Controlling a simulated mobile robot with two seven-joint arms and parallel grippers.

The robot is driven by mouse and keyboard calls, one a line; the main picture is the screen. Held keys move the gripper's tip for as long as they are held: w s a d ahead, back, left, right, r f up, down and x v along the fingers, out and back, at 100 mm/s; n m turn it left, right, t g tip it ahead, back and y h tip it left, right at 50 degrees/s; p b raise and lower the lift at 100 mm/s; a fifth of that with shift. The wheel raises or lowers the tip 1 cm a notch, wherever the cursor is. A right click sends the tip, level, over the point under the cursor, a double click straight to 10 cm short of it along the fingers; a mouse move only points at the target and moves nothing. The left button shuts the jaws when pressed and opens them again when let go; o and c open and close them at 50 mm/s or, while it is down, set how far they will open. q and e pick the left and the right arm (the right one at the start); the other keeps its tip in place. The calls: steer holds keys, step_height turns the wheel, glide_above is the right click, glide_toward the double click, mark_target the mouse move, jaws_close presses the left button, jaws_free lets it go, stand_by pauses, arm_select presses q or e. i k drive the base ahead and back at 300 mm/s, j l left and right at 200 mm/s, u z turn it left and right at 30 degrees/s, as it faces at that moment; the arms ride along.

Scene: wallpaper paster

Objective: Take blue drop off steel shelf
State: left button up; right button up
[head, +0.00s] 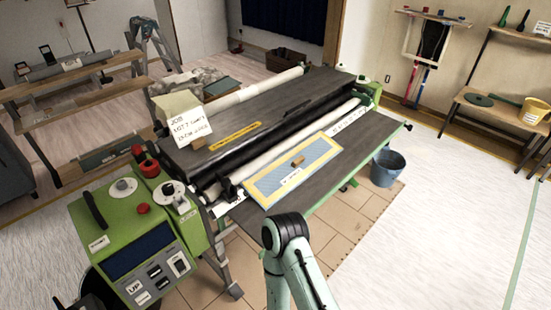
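A pale blue sheet with a yellow border (275,178), which looks like the blue drop, lies flat on the machine's dark grey front shelf (345,183). A small brown block (298,162) and a white label (290,177) lie on the sheet. The shelf reaches right beyond the sheet and its right part is bare. One of my arms rises from the bottom middle, its dark joint just in front of the sheet's near edge. Neither gripper shows.
A green control box (133,240) stands at the machine's left front. A blue-grey bucket (387,167) stands on the floor by the shelf's right end. A wooden rack with a yellow bucket (535,111) is at far right. The pale floor at lower right is clear.

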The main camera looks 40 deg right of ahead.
mark_target(270, 185)
steer(key=l+u, duration=0.2)
steer(key=l, duration=0.15)
steer(key=k+l+u, duration=0.1)
steer(key=l+u, duration=0.15)
steer(key=k+l+u, duration=0.2)
steer(key=l, duration=0.15)
steer(key=k+l+u, duration=0.1)
steer(key=l, duration=0.25)
steer(key=k+l+u, duration=0.1)
steer(key=l, duration=0.25)
steer(key=k+l+u, duration=0.15)
steer(key=l, duration=0.15)
steer(key=k+l, duration=0.15)
steer(key=l, duration=0.15)
steer(key=k+l, duration=0.2)
steer(key=l, duration=0.15)
steer(key=k+l, duration=0.15)
steer(key=l, duration=0.15)
